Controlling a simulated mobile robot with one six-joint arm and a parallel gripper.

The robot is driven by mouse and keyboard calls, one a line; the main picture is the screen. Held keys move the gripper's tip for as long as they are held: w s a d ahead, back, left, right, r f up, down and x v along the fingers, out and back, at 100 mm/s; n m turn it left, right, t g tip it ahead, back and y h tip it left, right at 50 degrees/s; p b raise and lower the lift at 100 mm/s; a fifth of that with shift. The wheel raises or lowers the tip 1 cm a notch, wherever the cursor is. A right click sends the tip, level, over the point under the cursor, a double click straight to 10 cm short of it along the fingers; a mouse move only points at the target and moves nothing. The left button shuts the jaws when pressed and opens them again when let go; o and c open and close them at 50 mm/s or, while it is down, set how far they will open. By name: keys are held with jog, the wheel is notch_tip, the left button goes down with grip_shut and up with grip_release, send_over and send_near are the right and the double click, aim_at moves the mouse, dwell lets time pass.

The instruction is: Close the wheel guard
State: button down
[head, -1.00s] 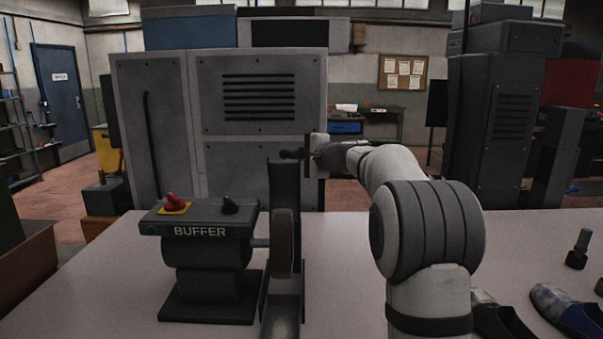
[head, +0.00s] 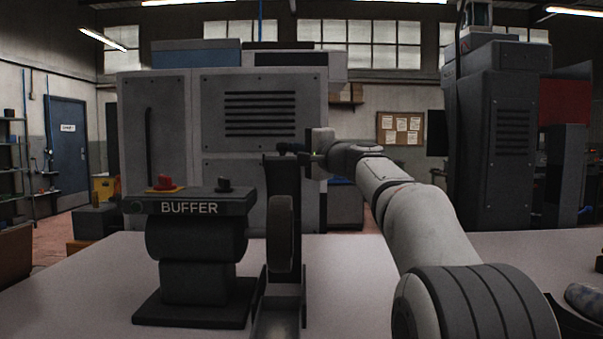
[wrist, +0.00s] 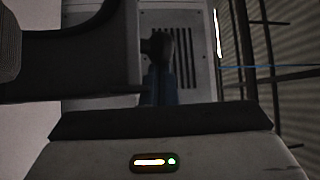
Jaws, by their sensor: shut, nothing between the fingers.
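The buffer (head: 190,245) stands on the bench at left, its label facing me. Its wheel (head: 281,235) is on the right side, with its near face uncovered. The dark wheel guard (head: 297,200) stands upright behind and beside the wheel. My gripper (head: 293,148) is at the guard's top, reaching in from the right, shut and empty. In the wrist view my dark blue fingers (wrist: 160,88) are beside a dark knob (wrist: 158,43) that joins the guard (wrist: 75,75). I cannot tell whether they touch it. Part of the wheel (wrist: 8,45) shows at upper left.
A trough (head: 277,318) lies below the wheel. A tall grey cabinet (head: 180,130) stands behind. The bench (head: 345,265) is clear between the guard and my arm.

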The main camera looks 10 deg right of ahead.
aim_at(288, 157)
jog(key=shift+n+t+y, duration=0.5)
jog(key=shift+n+t, duration=0.1)
jog(key=shift+n, duration=0.3)
jog(key=s+f+b, duration=0.1)
jog(key=s+b, duration=0.1)
jog(key=b, duration=0.1)
jog(key=s+b, duration=0.1)
jog(key=b, duration=0.3)
jog(key=s+a+f+b, duration=0.1)
jog(key=s+b, duration=0.1)
jog(key=b, duration=0.1)
jog(key=shift+s+a+f+b, duration=0.1)
jog(key=shift+s+f+b, duration=0.2)
jog(key=shift+f+b, duration=0.1)
jog(key=shift+s+a+f+b, duration=0.2)
jog(key=shift+s+f+b, duration=0.35)
jog(key=shift+s+b, duration=0.45)
jog(key=shift+s+a+f+b, duration=0.15)
jog(key=shift+s+f+b, duration=0.4)
jog(key=shift+s+b, duration=0.45)
jog(key=shift+w, duration=0.2)
